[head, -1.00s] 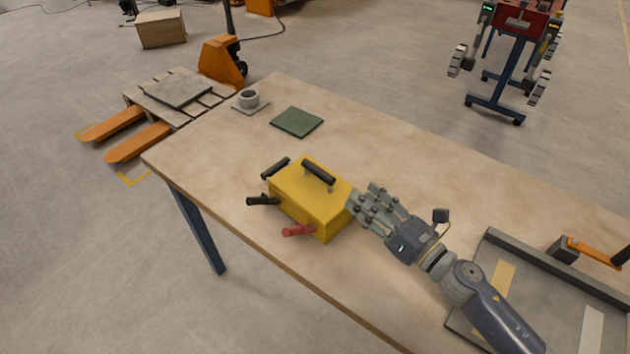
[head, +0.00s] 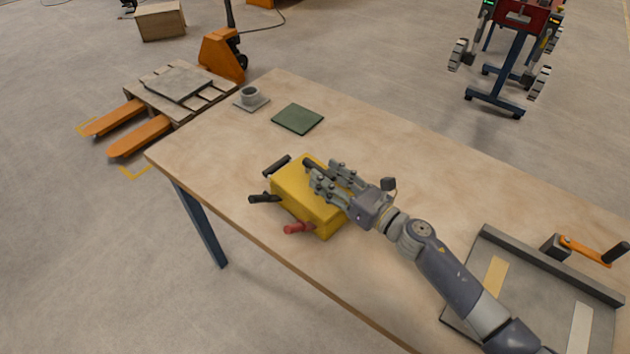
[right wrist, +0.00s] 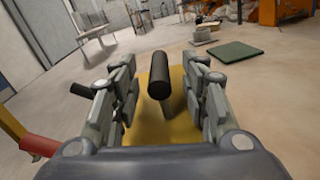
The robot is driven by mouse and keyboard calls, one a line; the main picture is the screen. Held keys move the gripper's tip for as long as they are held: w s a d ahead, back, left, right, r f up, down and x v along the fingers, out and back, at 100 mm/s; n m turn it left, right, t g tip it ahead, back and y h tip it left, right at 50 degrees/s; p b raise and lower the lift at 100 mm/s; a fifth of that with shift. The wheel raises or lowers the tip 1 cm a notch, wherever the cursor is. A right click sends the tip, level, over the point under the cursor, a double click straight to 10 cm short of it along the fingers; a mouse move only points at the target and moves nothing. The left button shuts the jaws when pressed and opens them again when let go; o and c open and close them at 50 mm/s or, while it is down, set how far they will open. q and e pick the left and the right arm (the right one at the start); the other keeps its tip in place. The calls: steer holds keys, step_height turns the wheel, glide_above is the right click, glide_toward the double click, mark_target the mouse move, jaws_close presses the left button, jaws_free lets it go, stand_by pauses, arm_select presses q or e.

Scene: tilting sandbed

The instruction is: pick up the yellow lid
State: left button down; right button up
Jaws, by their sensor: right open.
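The yellow lid (head: 293,188) is the top of a yellow box on the wooden table, with a black bar handle on it. In the right wrist view the black handle (right wrist: 159,76) stands between the open fingers, above the yellow surface (right wrist: 160,128). My right gripper (head: 322,178) is open, with its fingers around the lid's handle and over the lid; it also shows in the right wrist view (right wrist: 160,95). The fingers hide most of the handle in the head view. Whether they touch it I cannot tell. My left gripper is not in view.
A black grip (head: 264,198) and a red grip (head: 298,227) stick out of the box's near side. A green mat (head: 298,119) and a grey cup (head: 249,95) on a plate lie farther back.

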steer(key=shift+w+a, duration=0.3)
steer(key=shift+a, duration=0.05)
jaws_close()
